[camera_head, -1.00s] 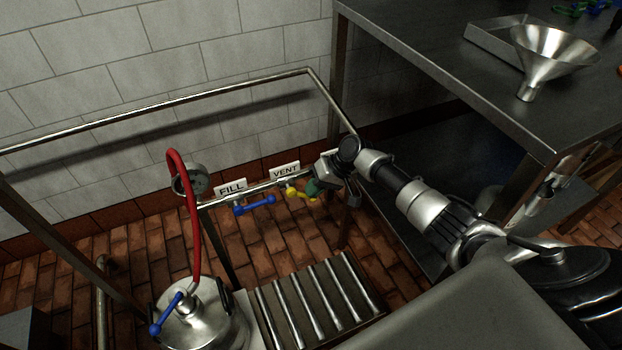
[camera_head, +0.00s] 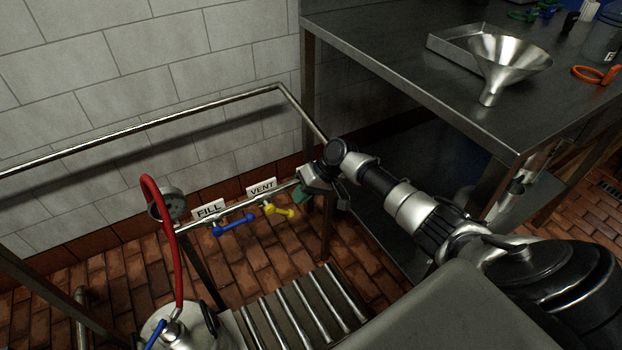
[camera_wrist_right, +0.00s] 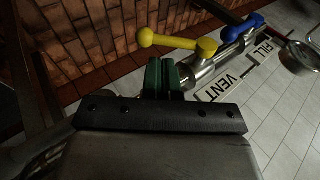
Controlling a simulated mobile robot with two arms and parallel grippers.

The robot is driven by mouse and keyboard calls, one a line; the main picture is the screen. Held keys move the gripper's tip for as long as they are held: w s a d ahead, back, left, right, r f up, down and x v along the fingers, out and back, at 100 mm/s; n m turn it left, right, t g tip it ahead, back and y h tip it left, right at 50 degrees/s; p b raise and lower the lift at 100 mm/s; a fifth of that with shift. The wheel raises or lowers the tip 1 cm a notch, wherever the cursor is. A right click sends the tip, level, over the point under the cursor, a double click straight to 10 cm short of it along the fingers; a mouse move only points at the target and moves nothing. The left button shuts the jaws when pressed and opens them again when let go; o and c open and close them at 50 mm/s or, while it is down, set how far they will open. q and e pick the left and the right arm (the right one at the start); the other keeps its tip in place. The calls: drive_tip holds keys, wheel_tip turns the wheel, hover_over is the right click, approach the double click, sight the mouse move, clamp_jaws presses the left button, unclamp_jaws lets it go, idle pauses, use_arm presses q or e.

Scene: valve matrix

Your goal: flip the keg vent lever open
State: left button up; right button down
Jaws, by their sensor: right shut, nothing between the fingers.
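The yellow vent lever (camera_head: 280,211) sits on the pipe below the VENT sign (camera_head: 262,187). In the right wrist view the lever (camera_wrist_right: 172,42) has its round knob at the left end and its hub on the pipe. My right gripper (camera_head: 303,195) is at the pipe's right end, just right of the lever. In the wrist view its green fingers (camera_wrist_right: 162,76) are shut together and empty, close beside the lever, seemingly apart from it. My left gripper is not in view.
A blue lever (camera_head: 234,229) hangs below the FILL sign (camera_head: 208,209), left of the vent lever. A red hose (camera_head: 170,235) runs down to the keg (camera_head: 195,330). A roller stand (camera_head: 305,310) is below. A steel table (camera_head: 400,65) with a funnel (camera_head: 505,62) stands at right.

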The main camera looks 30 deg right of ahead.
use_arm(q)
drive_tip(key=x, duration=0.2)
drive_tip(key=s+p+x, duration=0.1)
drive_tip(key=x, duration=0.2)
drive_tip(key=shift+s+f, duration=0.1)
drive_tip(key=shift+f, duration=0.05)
use_arm(e)
drive_tip(key=v, duration=0.7)
